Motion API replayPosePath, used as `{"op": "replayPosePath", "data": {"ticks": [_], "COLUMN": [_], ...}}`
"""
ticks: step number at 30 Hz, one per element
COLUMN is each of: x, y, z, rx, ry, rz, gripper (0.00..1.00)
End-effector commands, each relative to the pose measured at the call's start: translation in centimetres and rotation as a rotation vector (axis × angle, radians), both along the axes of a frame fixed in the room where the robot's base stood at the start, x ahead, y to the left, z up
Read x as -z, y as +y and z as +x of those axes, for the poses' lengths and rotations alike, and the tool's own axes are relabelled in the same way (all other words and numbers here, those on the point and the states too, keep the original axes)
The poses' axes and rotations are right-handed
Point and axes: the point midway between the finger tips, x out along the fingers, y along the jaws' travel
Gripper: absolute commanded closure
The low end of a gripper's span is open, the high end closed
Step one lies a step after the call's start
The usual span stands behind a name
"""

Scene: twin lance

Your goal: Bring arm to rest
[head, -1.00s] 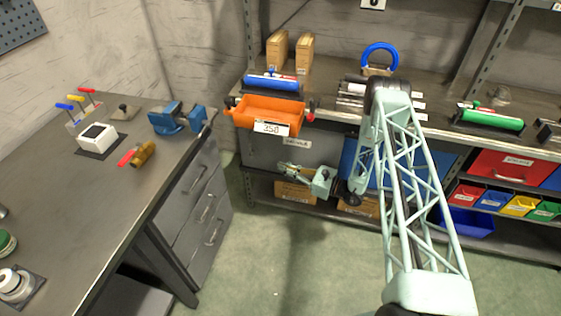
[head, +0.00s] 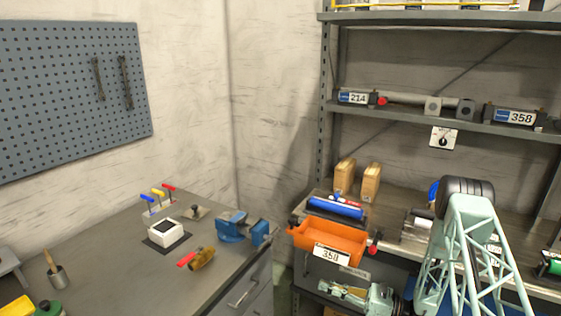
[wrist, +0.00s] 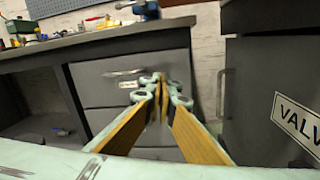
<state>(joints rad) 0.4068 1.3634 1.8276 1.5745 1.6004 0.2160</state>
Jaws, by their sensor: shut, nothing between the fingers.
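My arm (head: 468,235) is a pale green lattice boom at the right of the head view, folded with its black elbow joint up in front of the shelf unit. My gripper (head: 338,290) is at the bottom of the head view, just under the orange bin and pointing left. In the wrist view my gripper (wrist: 163,85) shows two fingers with wooden-looking pads that come together at the tips. It is shut and empty. Desk drawers lie beyond the fingertips. The lower part of the arm is cut off by the head view's bottom edge.
An orange bin (head: 330,236) marked 350 sits on the shelf edge just above my gripper. A workbench (head: 200,275) with a blue vise (head: 232,226) stands to the left. In the wrist view a dark cabinet (wrist: 265,85) is close on the right.

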Motion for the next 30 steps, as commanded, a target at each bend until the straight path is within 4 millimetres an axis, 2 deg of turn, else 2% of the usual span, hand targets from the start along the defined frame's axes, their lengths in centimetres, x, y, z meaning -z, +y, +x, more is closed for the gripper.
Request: {"op": "replayPosePath", "data": {"ticks": [1, 3, 15, 30], "x": [-1.6, -3.3, -12.0, -19.4], "y": [0.5, 1.1, 3.8, 5.7], "z": [-0.7, -1.8, -7.9, -12.9], "rx": [-0.028, -0.067, -0.271, -0.44], "ry": [0.018, 0.045, 0.17, 0.168], "rz": [0.009, 0.021, 0.038, -0.05], "gripper": [1.0, 1.0, 1.0, 1.0]}}
